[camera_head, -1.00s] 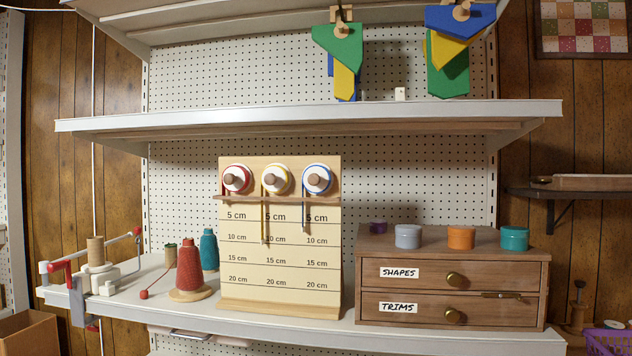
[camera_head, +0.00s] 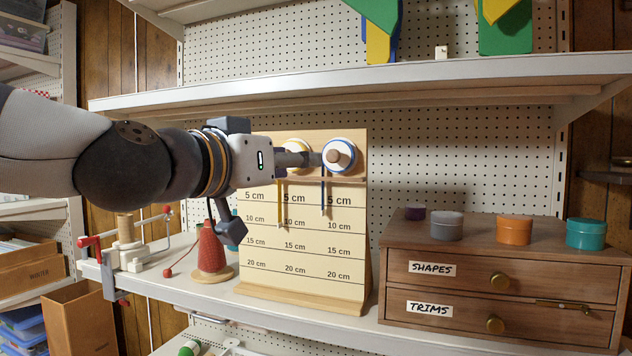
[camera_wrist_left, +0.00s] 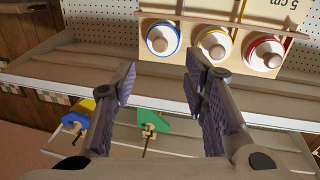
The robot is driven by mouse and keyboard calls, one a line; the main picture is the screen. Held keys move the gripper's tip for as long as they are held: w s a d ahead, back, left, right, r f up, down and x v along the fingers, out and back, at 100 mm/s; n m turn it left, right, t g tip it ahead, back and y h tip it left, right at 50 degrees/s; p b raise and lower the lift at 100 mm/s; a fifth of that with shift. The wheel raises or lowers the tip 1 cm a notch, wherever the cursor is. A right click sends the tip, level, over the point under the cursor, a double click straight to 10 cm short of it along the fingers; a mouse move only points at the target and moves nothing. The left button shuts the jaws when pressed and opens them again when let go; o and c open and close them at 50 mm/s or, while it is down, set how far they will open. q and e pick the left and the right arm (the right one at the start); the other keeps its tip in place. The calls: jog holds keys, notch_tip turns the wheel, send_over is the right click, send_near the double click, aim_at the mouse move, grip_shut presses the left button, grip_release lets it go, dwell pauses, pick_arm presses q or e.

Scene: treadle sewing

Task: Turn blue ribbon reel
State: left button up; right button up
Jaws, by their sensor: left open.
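The blue-rimmed reel (camera_head: 340,155) with a wooden knob sits at the top right of the wooden measuring board (camera_head: 345,250). Its blue ribbon (camera_head: 323,195) hangs down, ending between the 5 cm and 10 cm lines. My left gripper (camera_head: 306,158) reaches in from the left, its fingers close to the blue reel's left side in the head view. In the left wrist view, upside down, the open, empty fingers (camera_wrist_left: 164,72) point toward the blue reel (camera_wrist_left: 162,40), apart from it. My right gripper is out of view.
The yellow reel (camera_head: 297,152) is partly covered by my gripper; the red reel (camera_wrist_left: 264,54) shows only in the wrist view. A shelf (camera_head: 330,88) runs above the board. A drawer cabinet (camera_head: 400,290) stands right; a red thread cone (camera_head: 211,252) stands left.

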aim_at(331, 155)
pick_arm(q)
jog(key=x, duration=0.4)
jog(key=b+x, duration=0.1)
jog(key=x, duration=0.3)
jog(key=r+x, duration=0.1)
jog(key=x, duration=0.2)
jog(key=shift+w+d+b, duration=0.15)
jog(key=shift+w+b, duration=0.15)
jog(key=shift+w, duration=0.1)
grip_shut()
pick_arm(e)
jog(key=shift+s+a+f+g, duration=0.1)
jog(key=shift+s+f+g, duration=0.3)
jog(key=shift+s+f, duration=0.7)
